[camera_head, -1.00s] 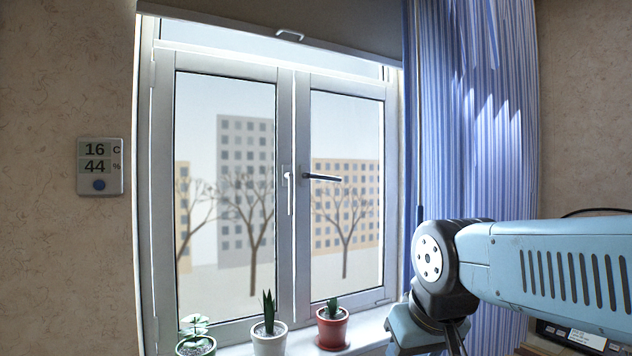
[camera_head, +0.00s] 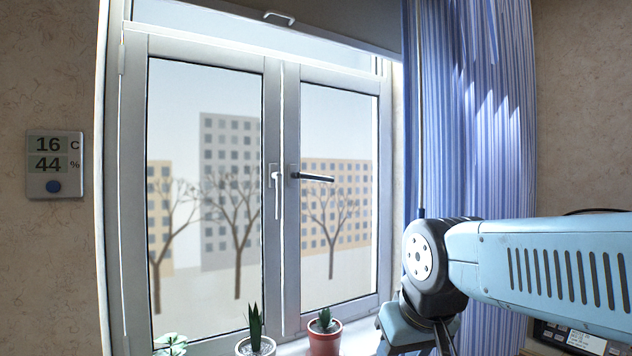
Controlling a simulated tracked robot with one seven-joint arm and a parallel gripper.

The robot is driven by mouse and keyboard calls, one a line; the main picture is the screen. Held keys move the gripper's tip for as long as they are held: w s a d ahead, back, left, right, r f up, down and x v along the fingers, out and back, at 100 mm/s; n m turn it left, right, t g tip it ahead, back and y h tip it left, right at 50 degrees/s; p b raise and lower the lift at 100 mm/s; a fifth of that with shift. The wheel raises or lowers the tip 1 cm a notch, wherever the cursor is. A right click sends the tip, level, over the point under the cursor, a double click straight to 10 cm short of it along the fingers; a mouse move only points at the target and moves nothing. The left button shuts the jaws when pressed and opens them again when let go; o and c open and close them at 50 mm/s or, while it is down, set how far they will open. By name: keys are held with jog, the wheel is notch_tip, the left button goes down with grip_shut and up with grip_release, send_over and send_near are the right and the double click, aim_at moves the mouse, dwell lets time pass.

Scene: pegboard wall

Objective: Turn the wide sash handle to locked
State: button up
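The window has two sashes side by side. The left sash (camera_head: 137,200) looks the wider one. Its white handle (camera_head: 277,190) is on its right edge and points straight down. The right sash (camera_head: 340,75) looks narrower. Its dark handle (camera_head: 314,178) lies nearly level, pointing right. Both sashes look closed. My blue arm is at the lower right, to the right of both handles and apart from them. My gripper is not visible; the arm runs out of the bottom of the picture.
Potted plants stand on the sill: a red pot (camera_head: 323,341), a white pot (camera_head: 255,347) and a plant (camera_head: 170,345) at the left. A blue striped curtain (camera_head: 470,110) hangs at the right behind my arm. A thermometer display (camera_head: 54,165) is on the left wall.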

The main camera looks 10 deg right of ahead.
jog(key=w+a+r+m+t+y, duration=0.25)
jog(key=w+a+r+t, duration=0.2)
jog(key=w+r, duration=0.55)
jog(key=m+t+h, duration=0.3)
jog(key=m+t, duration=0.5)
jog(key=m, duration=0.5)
send_near(324, 180)
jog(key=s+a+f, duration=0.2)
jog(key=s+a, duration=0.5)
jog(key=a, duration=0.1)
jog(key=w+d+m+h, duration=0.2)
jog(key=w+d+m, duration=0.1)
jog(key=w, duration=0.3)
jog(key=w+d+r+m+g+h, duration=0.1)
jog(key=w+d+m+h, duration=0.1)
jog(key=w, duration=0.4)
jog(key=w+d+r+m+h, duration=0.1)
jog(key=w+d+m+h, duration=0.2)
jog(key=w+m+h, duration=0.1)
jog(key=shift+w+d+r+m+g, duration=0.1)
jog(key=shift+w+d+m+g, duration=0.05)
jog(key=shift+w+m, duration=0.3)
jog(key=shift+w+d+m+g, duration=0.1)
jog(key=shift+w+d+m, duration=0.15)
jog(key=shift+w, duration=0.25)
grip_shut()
